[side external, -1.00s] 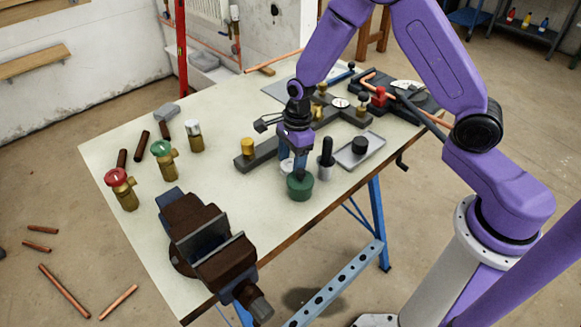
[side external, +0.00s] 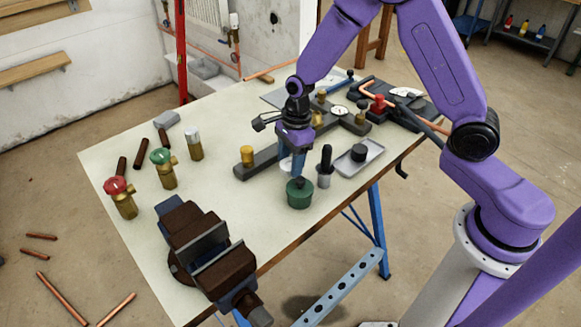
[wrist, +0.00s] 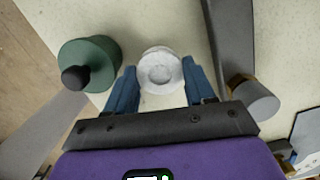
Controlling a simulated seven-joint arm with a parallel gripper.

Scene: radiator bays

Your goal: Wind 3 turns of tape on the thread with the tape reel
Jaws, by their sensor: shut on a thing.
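My gripper (wrist: 160,90) has its two blue fingers shut on the white tape reel (wrist: 160,70), one finger on each side. In the side external view, the reel (side external: 287,164) shows as a small white patch by the fingertips, behind the green pot. My gripper (side external: 290,165) points down over the middle of the table. Whether the reel is clear of the tabletop is hard to tell. Brass fittings stand on a dark bar (side external: 265,164) just behind the gripper, including one brass fitting (side external: 247,155) at its near left end. I cannot make out which piece carries the thread.
A green pot (side external: 300,194) stands close in front of my gripper; a black-topped grey cylinder (side external: 325,170) and a tray (side external: 373,160) are to its right. A vise (side external: 205,250) sits at the front. Valves (side external: 121,198) stand at left. The table between valves and bar is clear.

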